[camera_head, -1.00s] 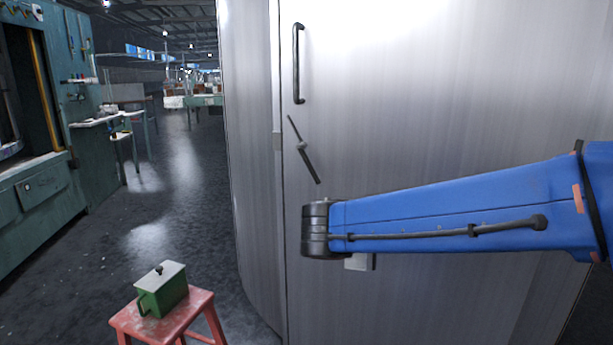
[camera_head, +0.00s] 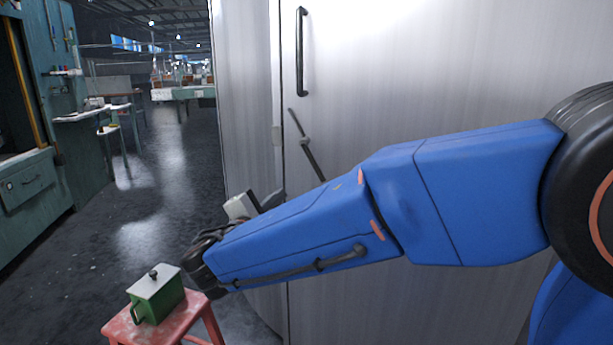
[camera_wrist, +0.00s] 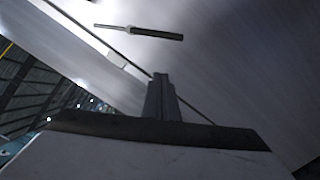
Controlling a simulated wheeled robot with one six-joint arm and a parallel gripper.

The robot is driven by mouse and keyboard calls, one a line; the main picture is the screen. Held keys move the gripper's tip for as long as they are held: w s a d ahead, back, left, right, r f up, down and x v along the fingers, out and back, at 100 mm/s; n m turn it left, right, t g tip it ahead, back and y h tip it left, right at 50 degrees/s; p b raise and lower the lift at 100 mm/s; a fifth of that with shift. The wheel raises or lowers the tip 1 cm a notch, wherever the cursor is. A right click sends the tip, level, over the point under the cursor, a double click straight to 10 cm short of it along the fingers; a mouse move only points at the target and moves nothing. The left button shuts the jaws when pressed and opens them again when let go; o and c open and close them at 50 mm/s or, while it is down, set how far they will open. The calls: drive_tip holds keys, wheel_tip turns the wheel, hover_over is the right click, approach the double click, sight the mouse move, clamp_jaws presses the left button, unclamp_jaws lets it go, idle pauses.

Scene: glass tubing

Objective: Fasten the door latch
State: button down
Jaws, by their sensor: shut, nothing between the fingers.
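The door latch (camera_head: 312,156) is a thin dark bar on a pale pivot on the brushed-metal door (camera_head: 430,90). It slants steeply, upper end left near the door seam, lower end right. A small pale plate (camera_head: 277,135) sits left of the seam, apart from the bar. In the wrist view the latch (camera_wrist: 150,33) lies beyond my fingers, near the plate (camera_wrist: 117,60). My gripper (camera_wrist: 160,78) is shut and empty, apart from the latch. In the head view my gripper (camera_head: 277,197) shows below and left of the latch, partly hidden by my forearm.
A dark vertical handle (camera_head: 301,50) is on the door above the latch. A red stool (camera_head: 118,329) with a green lidded box (camera_head: 158,302) stands at the lower left, close to my wrist. A teal workbench (camera_head: 35,190) stands far left. The floor between is open.

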drive_tip(key=w+d+r, duration=0.2)
drive_tip(key=w+d, duration=0.4)
drive_tip(key=w, duration=0.3)
drive_tip(key=shift+w+d, duration=0.15)
drive_tip(key=shift+w, duration=0.15)
drive_tip(key=shift+r, duration=0.1)
idle(0.4)
drive_tip(key=shift+d, duration=0.15)
